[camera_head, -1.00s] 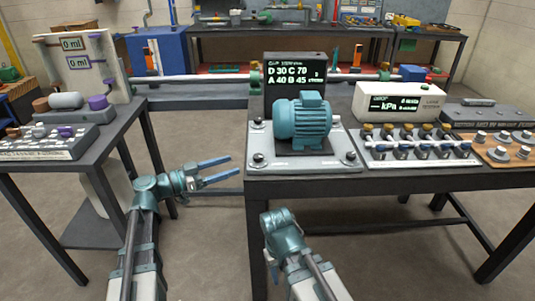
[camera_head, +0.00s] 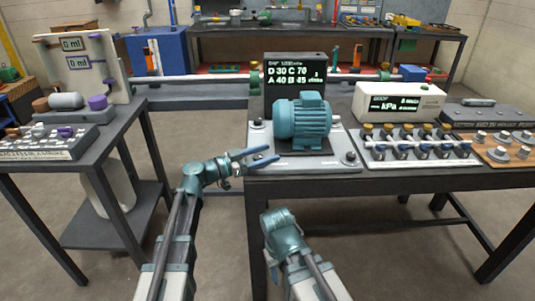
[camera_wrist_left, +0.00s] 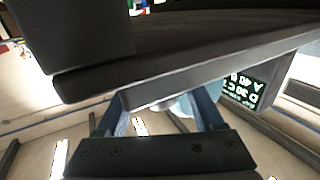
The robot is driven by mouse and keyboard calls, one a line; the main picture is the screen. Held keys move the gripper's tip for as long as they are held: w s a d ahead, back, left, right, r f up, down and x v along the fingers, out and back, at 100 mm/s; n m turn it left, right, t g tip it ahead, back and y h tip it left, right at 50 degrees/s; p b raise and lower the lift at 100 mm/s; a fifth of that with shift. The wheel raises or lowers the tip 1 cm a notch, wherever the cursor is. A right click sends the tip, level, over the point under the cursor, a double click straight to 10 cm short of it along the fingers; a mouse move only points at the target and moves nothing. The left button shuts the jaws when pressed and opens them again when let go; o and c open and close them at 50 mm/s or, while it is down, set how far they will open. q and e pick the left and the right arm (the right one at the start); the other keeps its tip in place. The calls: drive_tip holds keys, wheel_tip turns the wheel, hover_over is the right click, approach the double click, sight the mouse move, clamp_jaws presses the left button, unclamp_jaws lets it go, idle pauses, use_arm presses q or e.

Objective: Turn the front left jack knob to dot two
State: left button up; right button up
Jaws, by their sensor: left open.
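The teal motor (camera_head: 303,120) stands on a grey base plate (camera_head: 318,165) at the left of the main bench. In the head view, my left gripper (camera_head: 274,154) is open at the plate's front left corner, and its blue fingers cover the front left jack knob. I cannot tell whether they touch it. The front right knob (camera_head: 350,158) is visible. In the left wrist view, the open fingers (camera_wrist_left: 160,100) lie against a dark bench edge, and the knob is not clear. My right arm's wrist is low in the head view, its fingers unseen.
A black display (camera_head: 296,75) behind the motor reads D 30 C 70, A 40 B 45. A valve block (camera_head: 425,158) and a kPa box (camera_head: 400,100) stand to the right. A side table (camera_head: 110,140) stands left, with a floor gap between.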

use_arm(q)
drive_tip(key=shift+w+d, duration=0.2)
drive_tip(key=shift+d, duration=0.15)
clamp_jaws()
drive_tip(key=shift+t, duration=0.3)
